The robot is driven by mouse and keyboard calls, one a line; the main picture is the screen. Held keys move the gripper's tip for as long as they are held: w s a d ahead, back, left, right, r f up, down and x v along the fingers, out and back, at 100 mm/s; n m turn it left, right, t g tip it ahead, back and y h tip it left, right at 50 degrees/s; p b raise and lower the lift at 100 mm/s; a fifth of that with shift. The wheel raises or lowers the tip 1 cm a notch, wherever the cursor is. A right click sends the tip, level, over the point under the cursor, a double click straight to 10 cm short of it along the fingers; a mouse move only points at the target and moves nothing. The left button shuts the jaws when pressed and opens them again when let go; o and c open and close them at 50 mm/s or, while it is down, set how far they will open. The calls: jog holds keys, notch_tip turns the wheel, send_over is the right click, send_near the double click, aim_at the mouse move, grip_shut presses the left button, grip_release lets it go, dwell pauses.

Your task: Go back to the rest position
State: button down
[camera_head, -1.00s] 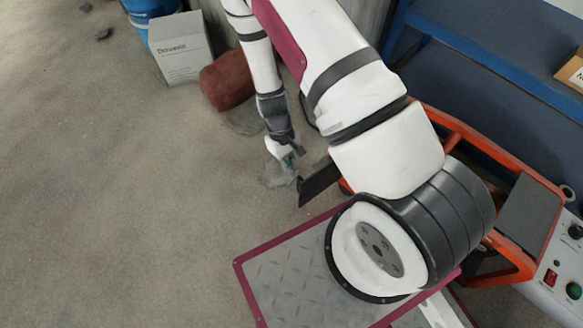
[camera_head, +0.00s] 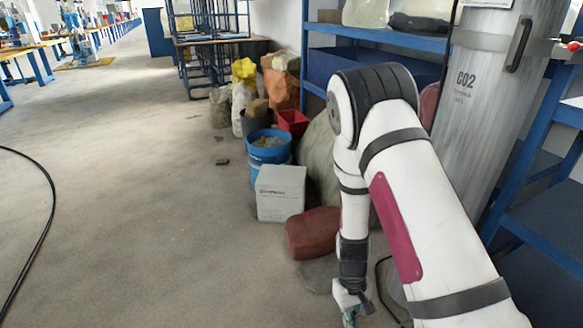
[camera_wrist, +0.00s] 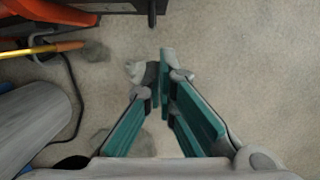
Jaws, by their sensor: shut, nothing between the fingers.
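My gripper (camera_head: 350,308) hangs low at the bottom of the head view, at the end of my white and grey arm, above the concrete floor. It is partly cut off by the lower edge. In the wrist view, the teal-padded fingers of my gripper (camera_wrist: 164,72) come together at their tips. They are shut, and I see no object held between them. The wrist view looks down at bare floor beyond the fingertips.
A red sack (camera_head: 313,233) and a white box (camera_head: 281,192) stand close beyond my gripper. Blue bins (camera_head: 268,147) are farther back. Floor at left is open, with a black cable (camera_head: 48,210).

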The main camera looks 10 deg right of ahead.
jog(key=s+a+r+m+t+y, duration=0.1)
jog(key=s+a+r, duration=0.1)
jog(key=r, duration=1.1)
jog(key=s+a+r+y, duration=0.1)
jog(key=r, duration=1.2)
jog(key=s+d+r+m+t+h, duration=0.1)
jog(key=s+r, duration=0.6)
jog(key=s, duration=0.4)
jog(key=s+d+r+t, duration=0.1)
jog(key=s+r, duration=0.6)
jog(key=s, duration=0.4)
notch_tip(320, 180, up, 31)
jog(key=t+p, duration=0.4)
jog(key=p, duration=2.4)
jog(key=shift+d+p, duration=0.4)
jog(key=shift+d, duration=0.05)
jog(key=shift+f, duration=0.15)
